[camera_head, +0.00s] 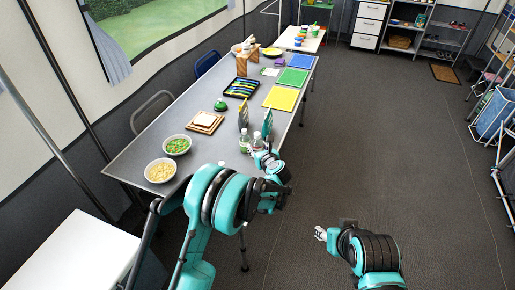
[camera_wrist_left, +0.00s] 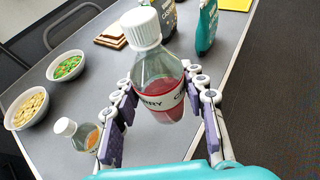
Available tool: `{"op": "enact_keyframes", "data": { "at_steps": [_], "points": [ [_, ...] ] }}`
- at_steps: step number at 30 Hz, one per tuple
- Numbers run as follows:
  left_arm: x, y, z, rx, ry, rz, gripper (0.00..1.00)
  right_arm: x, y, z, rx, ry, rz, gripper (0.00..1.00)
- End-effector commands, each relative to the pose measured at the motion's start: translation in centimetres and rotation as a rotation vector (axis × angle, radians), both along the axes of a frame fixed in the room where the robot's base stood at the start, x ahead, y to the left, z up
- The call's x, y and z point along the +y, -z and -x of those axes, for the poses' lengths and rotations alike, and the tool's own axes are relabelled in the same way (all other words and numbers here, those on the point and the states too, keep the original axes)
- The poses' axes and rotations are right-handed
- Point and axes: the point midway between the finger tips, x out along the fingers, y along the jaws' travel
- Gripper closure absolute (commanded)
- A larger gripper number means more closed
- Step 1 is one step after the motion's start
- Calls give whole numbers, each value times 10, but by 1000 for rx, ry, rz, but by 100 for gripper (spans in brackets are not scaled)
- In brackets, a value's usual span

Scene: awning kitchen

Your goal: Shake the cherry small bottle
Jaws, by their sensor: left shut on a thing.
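The cherry small bottle (camera_wrist_left: 160,85) is clear with a white cap, red liquid and a white label on which "RRY" can be read. My left gripper (camera_wrist_left: 160,105) is shut around its body. In the head view my left gripper (camera_head: 264,158) is at the table's near right edge, with the bottle (camera_head: 257,141) at its fingers. I cannot tell whether the bottle's base touches the table. My right gripper (camera_head: 321,233) is low over the floor, away from the table; its fingers are too small to judge.
Another small white-capped bottle (camera_wrist_left: 80,133) stands close on the left. Two taller bottles or packs stand just behind, one dark (camera_head: 243,115) and one teal (camera_head: 267,122). Bowls of green (camera_head: 177,145) and yellow (camera_head: 160,171) food are farther left on the table (camera_head: 215,160). Floor to the right is free.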

Motion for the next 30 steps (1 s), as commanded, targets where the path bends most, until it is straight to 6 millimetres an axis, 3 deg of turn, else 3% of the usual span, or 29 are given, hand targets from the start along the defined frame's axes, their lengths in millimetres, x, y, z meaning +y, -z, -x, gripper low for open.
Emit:
{"op": "enact_keyframes", "data": {
  "at_steps": [7, 24, 30],
  "points": [
    [0, -6, 0, 0, 0, 0, 86, 0, -3, 0, 0, 0, 0, 56],
    [0, -65, 0, 0, 0, 0, 86, 0, -36, 0, 0, 0, 0, 56],
    [0, -71, 0, 0, 0, 0, 86, 0, -38, 0, 0, 0, 0, 56]
  ]
}}
